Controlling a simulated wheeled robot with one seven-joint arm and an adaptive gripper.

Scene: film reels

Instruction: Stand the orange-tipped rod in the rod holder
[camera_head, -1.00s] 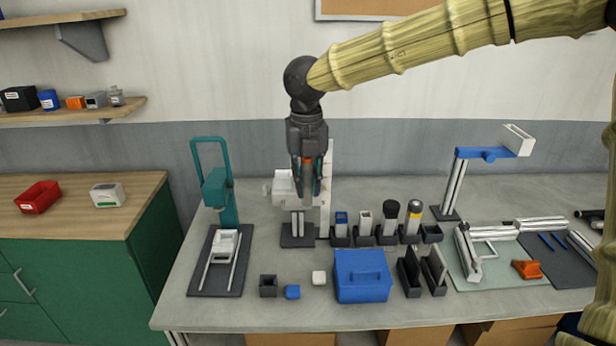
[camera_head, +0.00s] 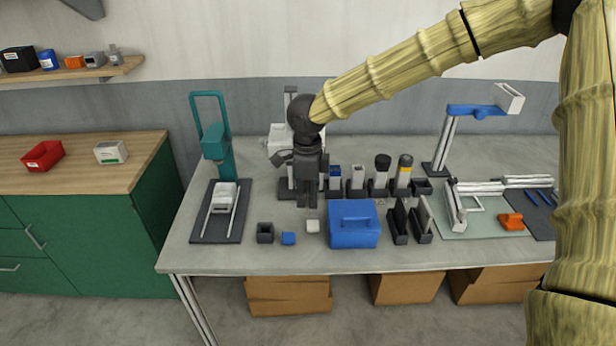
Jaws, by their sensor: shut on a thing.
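My gripper (camera_head: 307,202) hangs fingers down in front of the grey and white stand, near the left end of the row of holders. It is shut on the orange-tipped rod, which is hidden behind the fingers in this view. An empty dark square cup (camera_head: 265,233) stands at the front of the table, to the left of my gripper. Another empty dark holder (camera_head: 422,187) is at the right end of the row. I cannot tell for sure which of these is the rod holder.
A blue box (camera_head: 354,225) with a handle stands front right of my gripper. Dark upright plates (camera_head: 398,222) are right of the blue box. A teal press (camera_head: 217,150) stands at the left.

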